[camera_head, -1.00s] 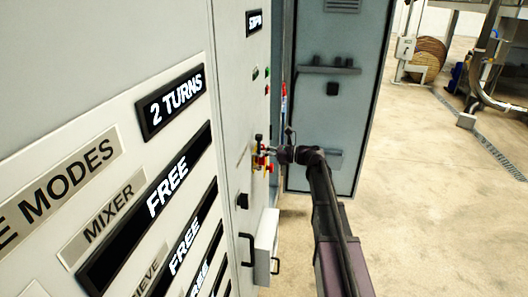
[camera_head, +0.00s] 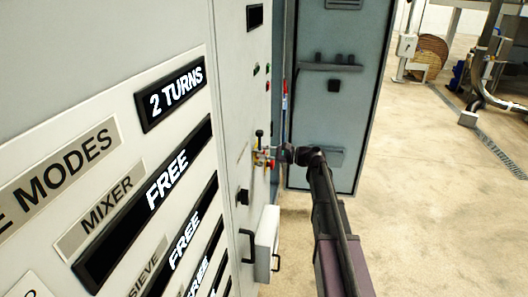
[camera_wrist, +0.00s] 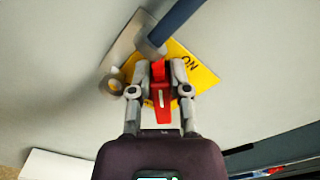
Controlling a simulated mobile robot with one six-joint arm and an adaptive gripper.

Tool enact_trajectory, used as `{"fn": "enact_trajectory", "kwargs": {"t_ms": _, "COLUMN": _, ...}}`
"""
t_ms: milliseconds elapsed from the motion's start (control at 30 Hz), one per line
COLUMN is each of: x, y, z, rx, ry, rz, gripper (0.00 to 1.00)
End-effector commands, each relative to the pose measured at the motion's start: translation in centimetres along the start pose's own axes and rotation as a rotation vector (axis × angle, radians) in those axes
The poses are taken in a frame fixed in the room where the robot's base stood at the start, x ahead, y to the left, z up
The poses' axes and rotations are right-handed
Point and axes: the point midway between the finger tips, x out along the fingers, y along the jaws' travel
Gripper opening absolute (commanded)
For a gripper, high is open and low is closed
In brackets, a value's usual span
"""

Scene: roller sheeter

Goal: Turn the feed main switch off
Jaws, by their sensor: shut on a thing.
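The feed main switch shows in the wrist view as a red handle (camera_wrist: 162,92) on a yellow plate (camera_wrist: 205,78) with the letters "ON" near its right edge. My gripper (camera_wrist: 159,72) is shut on the red handle, one finger on each side. In the head view my gripper (camera_head: 274,154) reaches the cabinet's side panel from the right. The yellow plate is only a small patch there, and the handle is mostly hidden by the fingers.
A black knob (camera_head: 243,197) and a white box (camera_head: 266,238) are below on the cabinet. A grey cabinet door (camera_head: 335,100) stands behind.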

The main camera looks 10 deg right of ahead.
Motion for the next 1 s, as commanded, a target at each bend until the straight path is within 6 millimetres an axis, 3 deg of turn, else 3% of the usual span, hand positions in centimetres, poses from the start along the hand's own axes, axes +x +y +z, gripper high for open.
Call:
{"fn": "enact_trajectory", "kwargs": {"t_ms": 600, "x": 0.1, "y": 1.8, "z": -0.5, "rx": -0.574, "ry": -0.001, "rz": 0.005, "gripper": 0.0}}
{"fn": "enact_trajectory", "kwargs": {"t_ms": 1000, "x": 0.0, "y": 2.1, "z": -0.8, "rx": -0.791, "ry": -0.001, "rz": 0.002, "gripper": 0.0}}
